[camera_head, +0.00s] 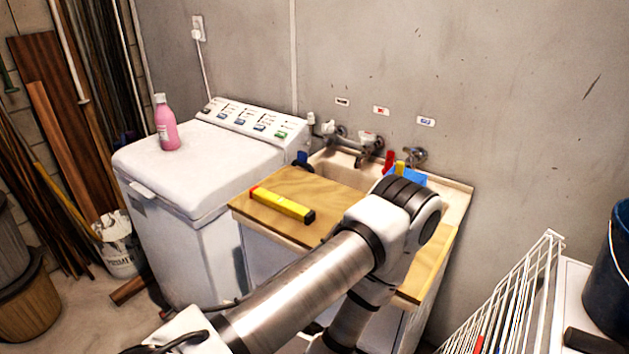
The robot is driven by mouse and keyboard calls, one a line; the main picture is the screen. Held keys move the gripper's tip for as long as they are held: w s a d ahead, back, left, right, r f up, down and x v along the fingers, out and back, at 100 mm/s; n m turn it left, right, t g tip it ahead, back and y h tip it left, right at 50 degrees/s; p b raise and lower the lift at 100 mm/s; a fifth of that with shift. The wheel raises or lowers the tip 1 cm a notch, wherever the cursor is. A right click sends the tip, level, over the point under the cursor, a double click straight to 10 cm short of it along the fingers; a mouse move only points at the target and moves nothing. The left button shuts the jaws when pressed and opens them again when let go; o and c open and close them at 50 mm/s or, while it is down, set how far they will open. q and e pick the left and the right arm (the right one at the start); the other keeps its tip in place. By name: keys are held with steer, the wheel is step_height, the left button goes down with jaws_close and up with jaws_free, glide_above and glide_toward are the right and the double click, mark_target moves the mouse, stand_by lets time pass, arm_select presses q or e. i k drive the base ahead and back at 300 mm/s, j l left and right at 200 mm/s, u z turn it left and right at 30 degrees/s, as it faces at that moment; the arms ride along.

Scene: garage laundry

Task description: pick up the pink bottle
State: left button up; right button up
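The pink bottle (166,124) stands upright on the left part of the white washing machine's lid (205,160). It has a pale cap and a white label on its side. Nothing touches it, and it is fully visible. One of my arms reaches in from the lower left and bends at a joint over the wooden board, well to the right of the bottle. No gripper fingers show in the head view, so neither gripper can be placed relative to the bottle.
A yellow and black tool (282,204) lies on a wooden board (290,185) beside the washer. The sink (340,172) with taps is behind it. A white wire rack (510,300) and dark blue bucket (608,275) are at right. The lid around the bottle is clear.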

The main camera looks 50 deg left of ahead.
mark_target(164, 119)
steer(key=u, duration=2.4)
steer(key=i+j+z, duration=0.15)
steer(key=z, duration=0.75)
steer(key=i+j+z, duration=0.2)
steer(key=j+z, duration=0.25)
steer(key=j, duration=0.55)
steer(key=j+z, duration=0.45)
steer(key=j, duration=0.5)
